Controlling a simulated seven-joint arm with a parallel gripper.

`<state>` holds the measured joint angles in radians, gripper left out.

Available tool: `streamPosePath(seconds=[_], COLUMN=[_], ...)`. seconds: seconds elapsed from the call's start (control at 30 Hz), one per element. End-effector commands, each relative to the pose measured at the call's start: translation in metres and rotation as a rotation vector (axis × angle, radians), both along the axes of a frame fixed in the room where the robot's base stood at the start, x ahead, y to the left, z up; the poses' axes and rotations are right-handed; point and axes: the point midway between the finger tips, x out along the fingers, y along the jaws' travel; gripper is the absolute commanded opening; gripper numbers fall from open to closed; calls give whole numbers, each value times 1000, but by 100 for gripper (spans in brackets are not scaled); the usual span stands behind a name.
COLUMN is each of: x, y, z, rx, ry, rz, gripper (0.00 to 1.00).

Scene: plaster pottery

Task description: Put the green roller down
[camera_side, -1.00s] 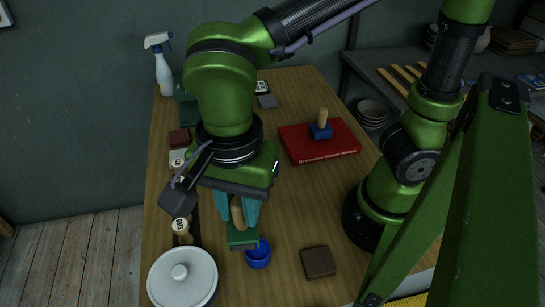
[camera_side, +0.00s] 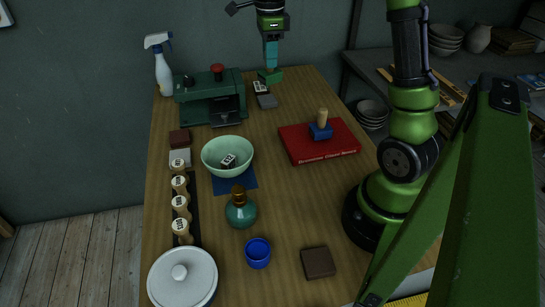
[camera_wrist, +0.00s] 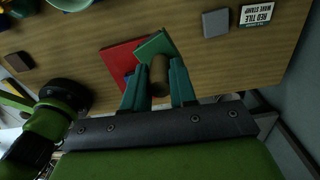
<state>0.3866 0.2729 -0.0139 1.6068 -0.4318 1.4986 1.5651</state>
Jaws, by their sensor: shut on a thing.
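The green roller (camera_wrist: 154,46) shows in the wrist view as a flat green block with a wooden handle. My gripper (camera_wrist: 158,92) is shut on that handle, with one teal finger on each side. In the side view my gripper (camera_side: 270,62) is at the far end of the table, fingers pointing down. The handle is mostly hidden in the side view.
A green press (camera_side: 211,98) stands to the left. A red book (camera_side: 319,143) bears a blue block with a wooden handle (camera_side: 321,124). A bowl (camera_side: 228,150) and teal bottle (camera_side: 241,210) stand nearer.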

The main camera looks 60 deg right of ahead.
Motion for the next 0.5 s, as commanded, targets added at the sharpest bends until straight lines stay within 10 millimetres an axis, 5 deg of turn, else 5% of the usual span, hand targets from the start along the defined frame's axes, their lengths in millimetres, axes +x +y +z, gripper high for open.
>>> streamPosePath(seconds=[0.03, 0.2, 0.5], x=[-8, -38, -78], y=[-30, -103, -165], z=[-1, -3, -5], rx=[0, 0, 0], ry=[1, 0, 0], rz=[-62, -208, -340], gripper=[0, 0, 0])
